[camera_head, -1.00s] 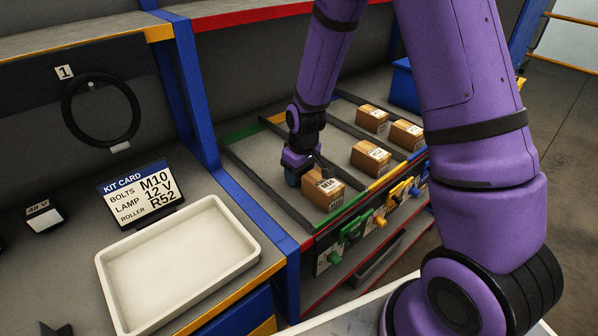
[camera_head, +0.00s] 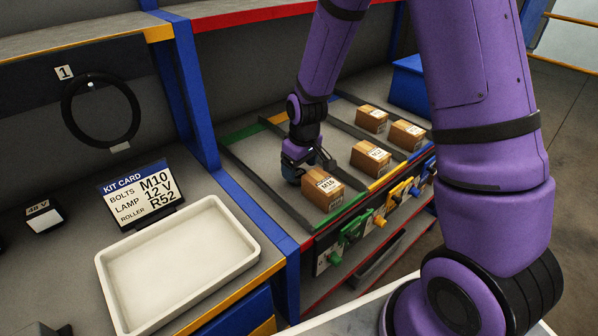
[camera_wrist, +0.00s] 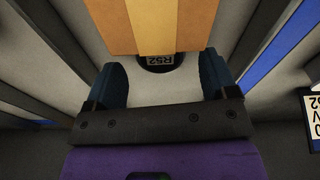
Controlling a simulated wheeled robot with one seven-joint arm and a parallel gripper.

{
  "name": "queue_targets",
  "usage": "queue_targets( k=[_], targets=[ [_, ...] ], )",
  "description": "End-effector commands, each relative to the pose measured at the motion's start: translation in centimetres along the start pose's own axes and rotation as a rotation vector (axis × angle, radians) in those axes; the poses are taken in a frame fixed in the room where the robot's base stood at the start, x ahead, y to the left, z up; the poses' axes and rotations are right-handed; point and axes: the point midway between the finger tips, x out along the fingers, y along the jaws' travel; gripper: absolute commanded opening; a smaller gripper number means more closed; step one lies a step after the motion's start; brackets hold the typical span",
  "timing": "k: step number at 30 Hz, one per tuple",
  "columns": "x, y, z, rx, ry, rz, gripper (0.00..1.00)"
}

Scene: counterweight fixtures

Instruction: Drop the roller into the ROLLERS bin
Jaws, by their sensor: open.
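In the wrist view my gripper (camera_wrist: 166,85) is open, its two blue fingers apart with nothing between the tips but bare lane floor. Just beyond the fingers is a dark round thing with a white R52 label (camera_wrist: 158,60), seen upside down; it looks like the roller. A cardboard box (camera_wrist: 155,25) covers part of it. In the head view my gripper (camera_head: 297,165) is low in the left lane, behind the box marked M10 (camera_head: 323,188). The roller cannot be made out there. No bin marked ROLLERS is readable.
More cardboard boxes (camera_head: 371,158) stand in the lanes to the right, between dark rails (camera_head: 262,190). A white tray (camera_head: 180,262) sits empty on the left bench beside the kit card (camera_head: 141,195), which lists roller R52. A blue bin (camera_head: 406,84) stands at the back.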

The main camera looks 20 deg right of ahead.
Motion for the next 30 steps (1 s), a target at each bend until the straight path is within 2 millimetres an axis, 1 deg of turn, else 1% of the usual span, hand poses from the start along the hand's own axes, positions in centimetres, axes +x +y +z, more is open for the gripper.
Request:
queue_targets(
  k=[1,3,12,15,18,26,29,30],
  targets=[
    [-1.0,0.0,-0.1,0.0,0.005,0.002,0.79],
    [-2.3,0.1,-0.1,0.0,0.005,0.002,0.79],
    [-7.2,0.0,0.0,0.0,0.003,0.002,0.79],
    [-8.3,0.0,0.0,0.0,0.003,0.001,0.79],
    [-9.1,0.0,0.0,0.0,0.001,0.001,0.79],
    [-10.1,0.0,0.1,0.003,0.005,0.003,0.79],
    [-11.8,0.0,0.7,0.019,0.019,0.012,0.79],
    [-12.8,0.0,1.0,0.03,0.029,0.018,0.79]
  ],
)
